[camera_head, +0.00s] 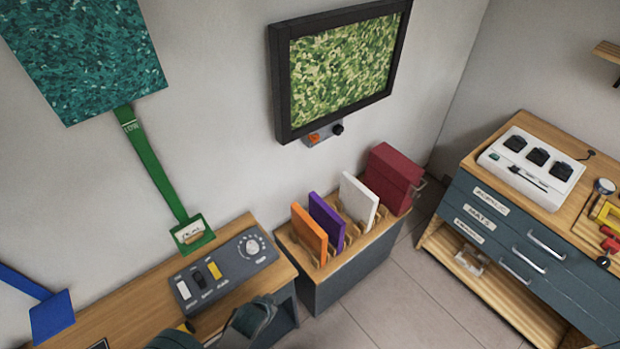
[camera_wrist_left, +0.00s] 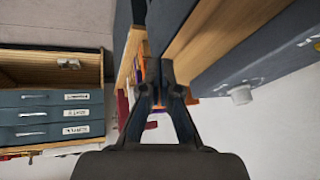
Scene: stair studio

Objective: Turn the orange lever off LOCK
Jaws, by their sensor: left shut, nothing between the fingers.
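A small grey box (camera_head: 326,134) is fixed to the wall under the framed green picture. It carries an orange part (camera_head: 314,138), which looks like the lever, and a black knob (camera_head: 338,129). Any LOCK lettering is too small to read. My left gripper (camera_head: 264,307) is low in the head view, in front of the desk and well below and left of the box. In the left wrist view its fingers (camera_wrist_left: 166,75) meet at the tips, shut and empty. My right gripper is not in view.
A wooden desk (camera_head: 112,316) bears a dark switch panel (camera_head: 225,272). A rack (camera_head: 345,266) holds orange, purple, white and red boards or boxes below the wall box. A drawer cabinet (camera_head: 488,240) stands right; it also shows in the left wrist view (camera_wrist_left: 50,120). Floor between is clear.

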